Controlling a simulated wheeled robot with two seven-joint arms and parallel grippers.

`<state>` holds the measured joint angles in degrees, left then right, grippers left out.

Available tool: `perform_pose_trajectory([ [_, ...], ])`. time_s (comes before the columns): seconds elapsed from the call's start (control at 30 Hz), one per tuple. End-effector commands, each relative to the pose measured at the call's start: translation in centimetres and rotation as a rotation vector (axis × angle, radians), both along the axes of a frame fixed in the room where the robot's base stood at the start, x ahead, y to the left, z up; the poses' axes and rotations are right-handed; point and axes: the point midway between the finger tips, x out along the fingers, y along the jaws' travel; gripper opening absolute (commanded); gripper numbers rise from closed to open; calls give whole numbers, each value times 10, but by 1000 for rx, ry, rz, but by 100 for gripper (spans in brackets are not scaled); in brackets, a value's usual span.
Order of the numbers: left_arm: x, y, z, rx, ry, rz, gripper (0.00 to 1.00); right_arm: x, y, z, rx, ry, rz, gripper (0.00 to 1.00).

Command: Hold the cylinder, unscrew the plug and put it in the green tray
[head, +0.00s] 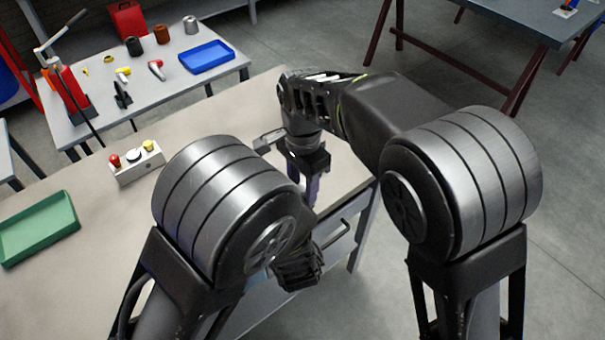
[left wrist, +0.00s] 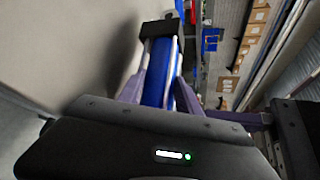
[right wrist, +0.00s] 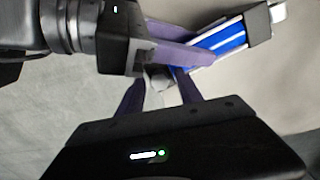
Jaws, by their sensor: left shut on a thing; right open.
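The blue cylinder (left wrist: 160,75), with a dark end block, is between my left gripper's purple fingers (left wrist: 160,90). In the right wrist view the cylinder (right wrist: 228,38) slants up to the right, and my left gripper (right wrist: 185,45) is shut on it. My right gripper (right wrist: 158,92) is open, its fingers on either side of a small grey piece (right wrist: 158,78), perhaps the plug; contact is unclear. In the head view my right gripper (head: 308,180) is beside the table's right edge; my left gripper and the cylinder are mostly hidden. The green tray (head: 38,228) lies on the table at left, looking empty.
A button box (head: 137,162) stands on the table (head: 100,215) near the green tray. A second table at the back holds a blue tray (head: 207,57), a red jack (head: 68,95) and small parts. The tabletop between the green tray and my arms is clear.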

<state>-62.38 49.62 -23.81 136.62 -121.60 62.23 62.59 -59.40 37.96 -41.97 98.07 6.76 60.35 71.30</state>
Motion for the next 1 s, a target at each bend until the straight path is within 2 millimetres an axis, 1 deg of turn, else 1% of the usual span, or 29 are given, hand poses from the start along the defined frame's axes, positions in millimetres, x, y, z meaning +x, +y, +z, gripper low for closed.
perform_pose_trajectory([
  [0.03, 2, -1, 4, -1, -10, 1, 0, 0, 0, -1, 0, 0, 0, 43],
  [0.27, 2, -1, 4, -1, -10, 1, 0, 0, 0, -1, 0, 0, 0, 42],
  [0.77, 2, -1, 3, -1, -10, 0, 0, 0, 0, 0, 1, -1, 0, 1],
  [1.0, 2, -1, 3, -1, -10, 0, 0, 0, 0, 0, 1, -1, 0, 0],
])
